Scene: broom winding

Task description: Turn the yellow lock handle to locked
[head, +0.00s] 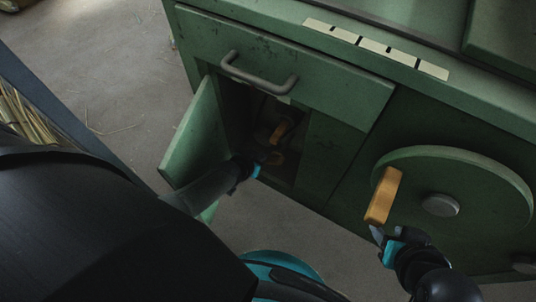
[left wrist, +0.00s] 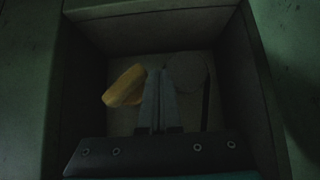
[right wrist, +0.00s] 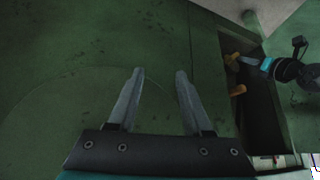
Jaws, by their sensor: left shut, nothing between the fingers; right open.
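A yellow handle (head: 281,130) shows inside the open dark compartment of the green cabinet, with a second yellow piece (head: 273,158) below it. I cannot tell which is the lock handle. My left gripper (head: 264,163) reaches into the compartment beside the lower piece. In the left wrist view its fingers (left wrist: 159,90) are together and empty, just right of a yellow handle (left wrist: 124,86); contact is unclear. A grey round part (left wrist: 187,72) lies behind the fingers. My right gripper (head: 380,236) is open and empty below the yellow grip (head: 384,195) on the green wheel.
The compartment's green door (head: 192,130) stands open at the left. A drawer with a grey pull (head: 258,78) is above the opening. The large green wheel (head: 480,185) with a grey hub is at the right. A straw-filled container (head: 20,110) stands at far left.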

